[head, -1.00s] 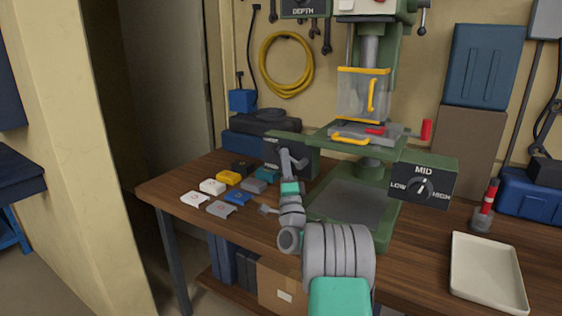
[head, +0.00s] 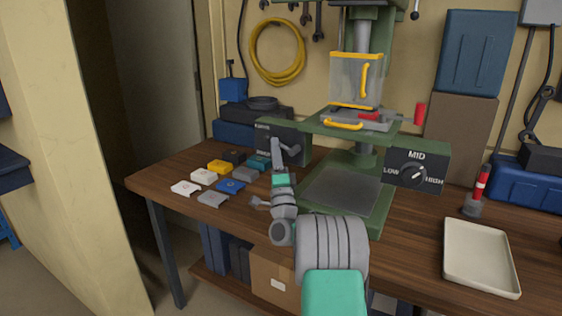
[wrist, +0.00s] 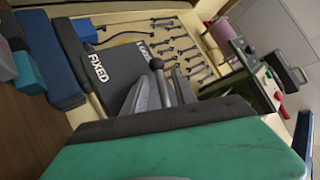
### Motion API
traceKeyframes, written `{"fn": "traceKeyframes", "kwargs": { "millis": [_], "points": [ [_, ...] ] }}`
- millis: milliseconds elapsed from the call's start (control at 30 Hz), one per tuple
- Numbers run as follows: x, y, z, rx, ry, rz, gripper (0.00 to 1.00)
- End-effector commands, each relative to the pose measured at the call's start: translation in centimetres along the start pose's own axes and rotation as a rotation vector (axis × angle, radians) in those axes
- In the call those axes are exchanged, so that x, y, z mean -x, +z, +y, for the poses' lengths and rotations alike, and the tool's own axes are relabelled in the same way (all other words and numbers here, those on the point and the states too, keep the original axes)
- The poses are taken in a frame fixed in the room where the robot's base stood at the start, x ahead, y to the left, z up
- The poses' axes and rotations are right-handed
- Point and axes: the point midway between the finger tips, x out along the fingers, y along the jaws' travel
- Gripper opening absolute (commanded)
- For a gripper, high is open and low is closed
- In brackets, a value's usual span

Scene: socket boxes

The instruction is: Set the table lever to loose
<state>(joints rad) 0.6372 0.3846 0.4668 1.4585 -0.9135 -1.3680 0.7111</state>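The dark lever box (head: 262,140) is fixed to the left side of the green drill press table. In the wrist view its face (wrist: 115,75) reads FIXED, with a second, partly hidden word that looks like LOOSE. The table lever, with a dark ball knob (wrist: 156,64), stands out in front of the face, its knob nearer the second word. Which setting it is in cannot be told. My gripper (head: 284,150) is at the box; in the wrist view its grey fingers (wrist: 163,88) are apart, one on each side of the lever. Contact is not clear.
Several small coloured blocks (head: 230,186) lie on the bench to the left. A MID speed dial box (head: 417,168) is on the press's right. A cream tray (head: 479,284) and a red-topped beacon (head: 478,190) stand further right. The press base lies below the table.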

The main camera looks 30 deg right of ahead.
Motion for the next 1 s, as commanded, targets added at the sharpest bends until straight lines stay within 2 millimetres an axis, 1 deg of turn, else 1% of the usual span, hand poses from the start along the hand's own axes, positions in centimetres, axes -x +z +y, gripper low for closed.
{"fn": "traceKeyframes", "kwargs": {
  "millis": [100, 300, 400, 500, 667, 900, 967, 1000],
  "points": [
    [2.0, -0.2, -1.2, 0.001, -0.005, 0.002, 0.33],
    [5.2, -0.5, -4.0, 0.003, -0.005, 0.003, 0.33],
    [6.8, -0.7, -5.3, 0.003, -0.004, 0.003, 0.33],
    [7.8, -0.8, -6.4, 0.003, -0.003, 0.004, 0.33],
    [8.7, -0.9, -7.2, 0.003, -0.002, 0.004, 0.33],
    [8.7, -0.8, -7.3, 0.002, -0.001, 0.003, 0.33],
    [8.7, -0.6, -7.3, 0.005, 0.001, -0.003, 0.28],
    [8.6, 0.1, -7.3, 0.015, 0.008, -0.023, 0.25]
  ]
}}
